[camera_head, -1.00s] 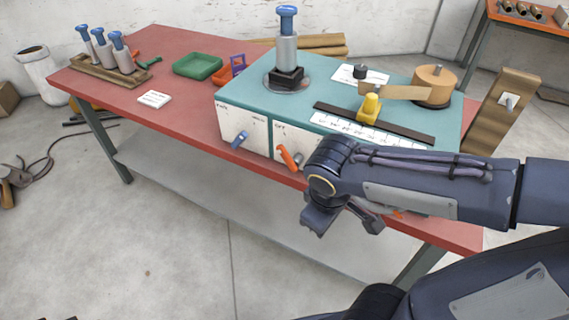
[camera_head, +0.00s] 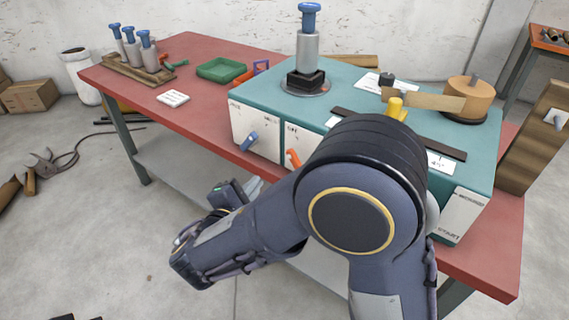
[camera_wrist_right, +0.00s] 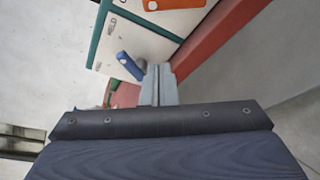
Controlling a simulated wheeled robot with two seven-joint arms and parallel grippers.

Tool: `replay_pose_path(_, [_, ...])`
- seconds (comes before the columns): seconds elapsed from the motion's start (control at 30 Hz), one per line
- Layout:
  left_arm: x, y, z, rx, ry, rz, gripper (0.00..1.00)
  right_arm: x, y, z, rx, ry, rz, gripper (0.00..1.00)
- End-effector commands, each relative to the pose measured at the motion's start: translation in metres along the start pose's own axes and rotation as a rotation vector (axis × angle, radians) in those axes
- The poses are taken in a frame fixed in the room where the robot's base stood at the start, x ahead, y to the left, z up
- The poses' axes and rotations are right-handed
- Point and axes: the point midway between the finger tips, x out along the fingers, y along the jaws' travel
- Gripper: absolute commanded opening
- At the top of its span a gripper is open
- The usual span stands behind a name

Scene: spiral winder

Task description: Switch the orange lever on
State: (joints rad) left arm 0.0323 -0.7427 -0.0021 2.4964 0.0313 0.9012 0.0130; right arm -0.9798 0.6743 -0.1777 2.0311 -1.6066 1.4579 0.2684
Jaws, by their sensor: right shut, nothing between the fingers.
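The orange lever (camera_head: 293,158) sits on the white front of the teal-topped machine (camera_head: 262,118). In the head view its lower right is close to my arm's large joint, which covers part of the front. In the wrist view the orange lever (camera_wrist_right: 172,4) is cut by the top edge. A blue lever (camera_head: 249,141) is to its left. My right gripper (camera_head: 252,188) is low in front of the machine, below the blue lever. Its fingers (camera_wrist_right: 158,72) are shut and empty, and they appear close beside the blue lever (camera_wrist_right: 130,66) in the wrist view. My left gripper is out of view.
The machine stands on a red table (camera_head: 205,110). A green tray (camera_head: 221,69), a wooden rack (camera_head: 137,71) of blue-topped tools and a white card (camera_head: 173,98) lie to the left. A blue-topped post (camera_head: 308,50) rises from the machine.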

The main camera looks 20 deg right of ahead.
Motion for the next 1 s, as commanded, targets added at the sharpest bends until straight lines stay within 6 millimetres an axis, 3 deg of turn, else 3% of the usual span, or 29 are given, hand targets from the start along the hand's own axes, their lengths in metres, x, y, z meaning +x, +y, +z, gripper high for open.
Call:
replay_pose_path(0.2, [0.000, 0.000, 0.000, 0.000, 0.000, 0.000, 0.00, 0.002, -0.001, 0.001, 0.001, -0.001, -0.004, 0.00])
replay_pose_path(0.37, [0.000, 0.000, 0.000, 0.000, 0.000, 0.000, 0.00, 0.018, -0.001, 0.001, 0.001, -0.002, -0.006, 0.00])
replay_pose_path(0.77, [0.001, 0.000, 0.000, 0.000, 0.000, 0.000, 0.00, 0.101, -0.002, 0.001, 0.002, -0.003, -0.008, 0.00])
replay_pose_path(1.0, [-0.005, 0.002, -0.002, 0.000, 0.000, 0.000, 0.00, 0.090, 0.000, 0.032, 0.001, 0.001, -0.004, 0.00])
